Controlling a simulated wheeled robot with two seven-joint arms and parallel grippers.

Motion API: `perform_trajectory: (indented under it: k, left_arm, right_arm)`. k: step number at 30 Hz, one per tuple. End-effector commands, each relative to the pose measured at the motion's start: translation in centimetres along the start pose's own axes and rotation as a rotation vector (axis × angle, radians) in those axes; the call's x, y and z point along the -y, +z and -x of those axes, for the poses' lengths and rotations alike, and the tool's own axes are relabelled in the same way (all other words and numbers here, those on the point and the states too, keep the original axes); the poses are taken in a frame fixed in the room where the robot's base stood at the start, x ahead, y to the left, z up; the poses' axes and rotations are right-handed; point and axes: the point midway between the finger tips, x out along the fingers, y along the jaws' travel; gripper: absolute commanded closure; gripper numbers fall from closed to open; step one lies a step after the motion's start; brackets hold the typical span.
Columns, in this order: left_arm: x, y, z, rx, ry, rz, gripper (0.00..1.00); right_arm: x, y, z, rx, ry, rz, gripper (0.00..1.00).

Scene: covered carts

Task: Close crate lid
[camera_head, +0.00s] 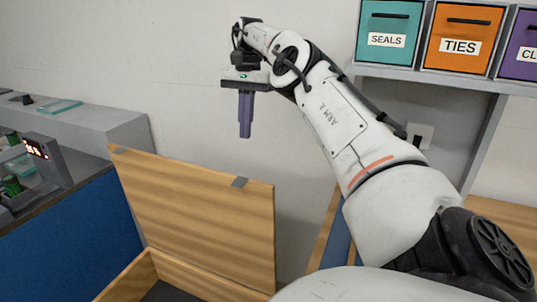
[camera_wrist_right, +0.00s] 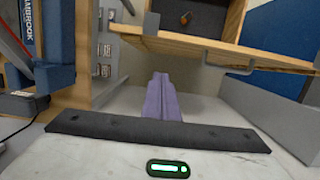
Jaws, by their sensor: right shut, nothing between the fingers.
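The wooden crate (camera_head: 132,277) is at the bottom of the head view, with its dark inside partly cut off by the frame. Its wooden lid (camera_head: 195,215) stands open, nearly upright, with small grey metal pieces on its top edge. My right gripper (camera_head: 245,134) points down with its purple fingers together and empty. In the head view it shows above the lid's top edge, apart from it; its depth relative to the lid is hard to tell. The fingers also show in the right wrist view (camera_wrist_right: 163,100). My left gripper is out of view.
A shelf (camera_head: 420,75) at upper right holds labelled bins, including SEALS (camera_head: 388,30) and TIES (camera_head: 463,38). A grey ledge (camera_head: 90,120) and a blue panel (camera_head: 80,245) lie left of the lid. A pale wall (camera_head: 180,90) stands behind. The wrist view shows a wooden edge with a metal handle (camera_wrist_right: 230,68).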

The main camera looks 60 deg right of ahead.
Motion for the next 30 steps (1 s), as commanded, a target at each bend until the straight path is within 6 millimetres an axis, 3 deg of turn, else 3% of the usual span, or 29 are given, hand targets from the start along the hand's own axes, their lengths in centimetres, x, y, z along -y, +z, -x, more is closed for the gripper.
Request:
perform_trajectory:
  k: [10, 17, 18, 21, 22, 30]
  left_arm:
    - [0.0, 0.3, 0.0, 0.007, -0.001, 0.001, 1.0]
    - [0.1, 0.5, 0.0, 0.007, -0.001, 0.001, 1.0]
    - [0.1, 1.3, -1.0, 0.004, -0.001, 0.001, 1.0]
    - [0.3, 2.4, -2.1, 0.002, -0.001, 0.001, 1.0]
    - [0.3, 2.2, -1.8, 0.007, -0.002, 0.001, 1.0]
    - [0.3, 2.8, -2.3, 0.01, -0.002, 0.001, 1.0]
  right_arm:
    - [-0.5, -0.2, -2.9, 0.005, 0.0, -0.004, 1.0]
    - [-0.5, -0.2, -7.8, 0.004, 0.002, -0.005, 1.0]
    - [-0.4, -0.4, -9.2, 0.002, -0.001, -0.006, 1.0]
    - [-0.4, -0.3, -11.0, 0.002, -0.002, -0.005, 1.0]
    - [-0.3, 0.3, -10.3, 0.002, -0.005, -0.002, 1.0]
    - [-0.3, 2.8, -10.7, 0.001, -0.002, -0.004, 1.0]
